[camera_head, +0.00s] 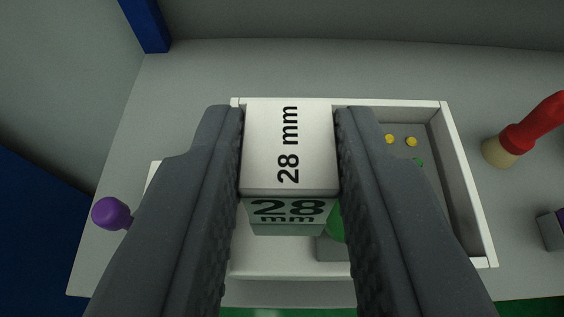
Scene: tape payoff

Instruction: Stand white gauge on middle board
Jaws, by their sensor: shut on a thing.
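The white gauge (288,150) is a block marked "28 mm" on its top and "28 mm" again on its near face. My gripper (289,150) is shut on it, with one dark finger on each side. The gauge is held over a white-walled tray (467,190), whose far wall shows just behind it. I cannot tell its height above the tray. I cannot make out a middle board; the fingers and the gauge hide much of the tray.
In the tray are small yellow pieces (411,141), a green round thing (336,224) and a grey block (331,249). A red-handled brush (531,124) and a grey block (551,231) are at right. A purple knob (111,213) is at left. Grey surface beyond the tray is clear.

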